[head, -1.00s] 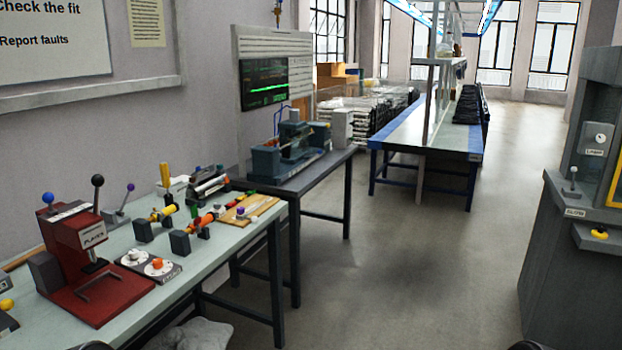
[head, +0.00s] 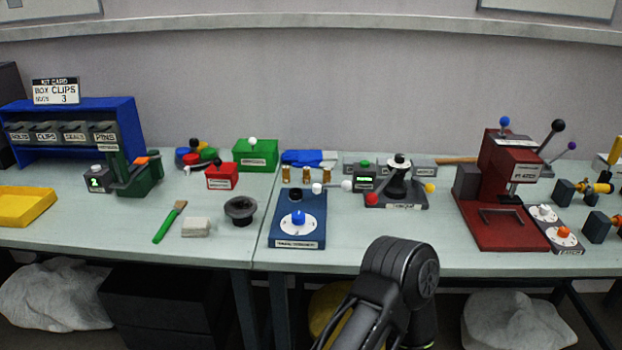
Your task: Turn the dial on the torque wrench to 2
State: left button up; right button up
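A blue box (head: 284,230) stands near the front edge of the bench, left of centre. On its sloped face is a white dial disc with a blue knob (head: 298,217), and a black knob (head: 296,194) sits behind it. Its front label is too small to read with certainty, but it may be the torque wrench's. The dial's numbers cannot be read. A dark link of one of my arms shows at the bottom, right of centre, below and right of the box. No fingertips of either gripper are in view.
A black-based device (head: 398,190) stands right of the blue box, and a red press (head: 497,195) farther right, beside a dark plate (head: 551,230) with two dials. The bench front before the black device is clear.

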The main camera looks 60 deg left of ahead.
aim_at(399, 158)
jog(key=u, duration=1.55)
